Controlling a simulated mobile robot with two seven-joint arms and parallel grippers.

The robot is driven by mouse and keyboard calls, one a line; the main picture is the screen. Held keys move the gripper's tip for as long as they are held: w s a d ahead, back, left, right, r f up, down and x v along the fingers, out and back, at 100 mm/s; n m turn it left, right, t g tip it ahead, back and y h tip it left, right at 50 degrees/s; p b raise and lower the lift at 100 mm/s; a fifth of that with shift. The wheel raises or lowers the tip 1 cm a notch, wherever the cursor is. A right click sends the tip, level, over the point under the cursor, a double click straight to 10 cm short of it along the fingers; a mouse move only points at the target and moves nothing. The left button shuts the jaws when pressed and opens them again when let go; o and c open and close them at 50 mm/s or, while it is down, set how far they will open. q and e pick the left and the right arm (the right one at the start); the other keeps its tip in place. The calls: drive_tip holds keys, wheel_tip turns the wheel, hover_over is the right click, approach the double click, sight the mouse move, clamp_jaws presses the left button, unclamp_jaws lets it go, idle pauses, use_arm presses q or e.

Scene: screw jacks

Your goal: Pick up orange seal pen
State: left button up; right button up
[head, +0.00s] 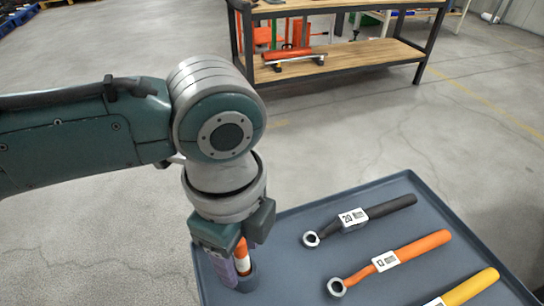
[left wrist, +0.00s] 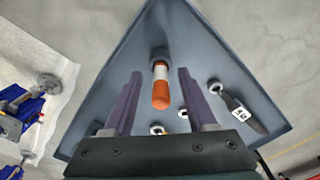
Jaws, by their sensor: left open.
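The orange seal pen (head: 242,256) stands upright, with a white band, in a dark round holder (head: 246,279) at the left side of the grey tray (head: 300,290). My left gripper (head: 238,262) is over it, pointing down. In the left wrist view the pen (left wrist: 161,90) lies between the two purple fingers (left wrist: 156,88), which are apart with a gap on both sides. The gripper is open and does not hold the pen. In the head view one finger and the gripper body hide part of the pen. My right gripper is not in view.
On the tray right of the pen lie a black wrench (head: 375,212) tagged 20, an orange wrench (head: 410,250) and a yellow wrench (head: 470,288). A wooden-shelved bench (head: 345,58) with an orange jack stands behind on open concrete floor.

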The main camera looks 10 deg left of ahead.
use_arm(q)
drive_tip(key=shift+f, duration=0.1)
drive_tip(key=shift+c, duration=0.2)
clamp_jaws()
